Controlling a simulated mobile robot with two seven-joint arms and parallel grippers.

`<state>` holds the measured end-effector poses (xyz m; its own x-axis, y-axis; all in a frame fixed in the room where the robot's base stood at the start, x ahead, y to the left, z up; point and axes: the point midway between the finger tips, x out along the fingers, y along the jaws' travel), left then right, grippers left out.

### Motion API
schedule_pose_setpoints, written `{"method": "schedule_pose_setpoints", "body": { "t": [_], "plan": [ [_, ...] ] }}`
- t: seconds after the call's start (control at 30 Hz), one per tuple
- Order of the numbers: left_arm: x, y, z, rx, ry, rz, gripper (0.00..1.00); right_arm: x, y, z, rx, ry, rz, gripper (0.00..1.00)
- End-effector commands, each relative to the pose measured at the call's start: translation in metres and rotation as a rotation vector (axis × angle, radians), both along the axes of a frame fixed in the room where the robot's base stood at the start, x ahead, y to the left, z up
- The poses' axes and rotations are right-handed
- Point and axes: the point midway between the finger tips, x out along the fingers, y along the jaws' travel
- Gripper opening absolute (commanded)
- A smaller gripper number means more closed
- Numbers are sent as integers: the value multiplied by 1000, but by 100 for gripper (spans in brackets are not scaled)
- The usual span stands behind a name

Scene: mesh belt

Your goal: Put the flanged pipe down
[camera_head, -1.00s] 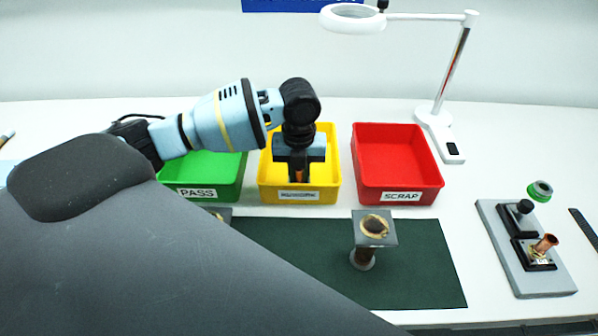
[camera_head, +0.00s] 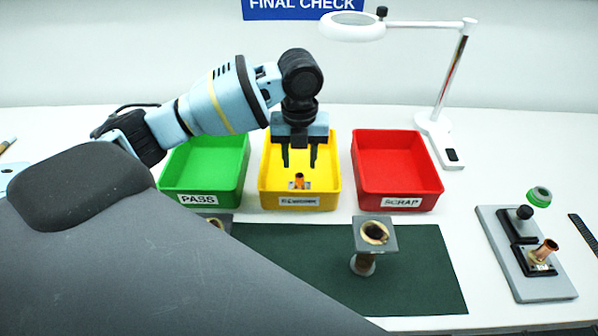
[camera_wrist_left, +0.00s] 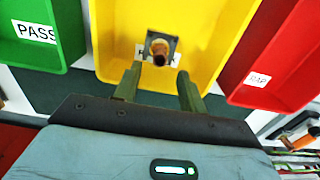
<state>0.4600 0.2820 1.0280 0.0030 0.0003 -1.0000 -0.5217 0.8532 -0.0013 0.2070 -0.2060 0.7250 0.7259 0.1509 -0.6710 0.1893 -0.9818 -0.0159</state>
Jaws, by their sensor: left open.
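A small copper-coloured flanged pipe (camera_head: 300,182) with a square grey flange sits in the yellow bin (camera_head: 333,195), near its front wall, below my left gripper. It also shows in the left wrist view (camera_wrist_left: 160,50), just beyond the fingertips. My left gripper (camera_head: 300,165) is open and empty above the yellow bin, fingers pointing down. In the left wrist view its two fingers (camera_wrist_left: 158,80) are spread apart with nothing between them. My right gripper is in neither view.
The green PASS bin (camera_head: 203,200) stands left and the red SCRAP bin (camera_head: 397,203) right. A larger flanged pipe (camera_head: 365,262) stands on the dark green mat (camera_head: 425,270). A grey fixture (camera_head: 535,285) holds another copper pipe (camera_head: 544,250). A white magnifier lamp (camera_head: 437,125) stands behind.

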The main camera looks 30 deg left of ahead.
Motion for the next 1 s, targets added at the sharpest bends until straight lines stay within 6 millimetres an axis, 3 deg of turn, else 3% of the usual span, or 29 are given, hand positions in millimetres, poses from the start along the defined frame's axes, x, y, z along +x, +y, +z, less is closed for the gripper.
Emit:
{"method": "schedule_pose_setpoints", "body": {
  "t": [0.1, 0.33, 1.0],
  "plan": [
    [0, 0, 23, -1, -3, -1, 41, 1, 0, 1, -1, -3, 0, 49],
    [0, 0, 46, -1, 1, 1, 41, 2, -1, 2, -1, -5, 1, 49],
    [0, 0, 50, 0, 2, 0, 41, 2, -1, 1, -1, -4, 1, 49]
  ]
}}
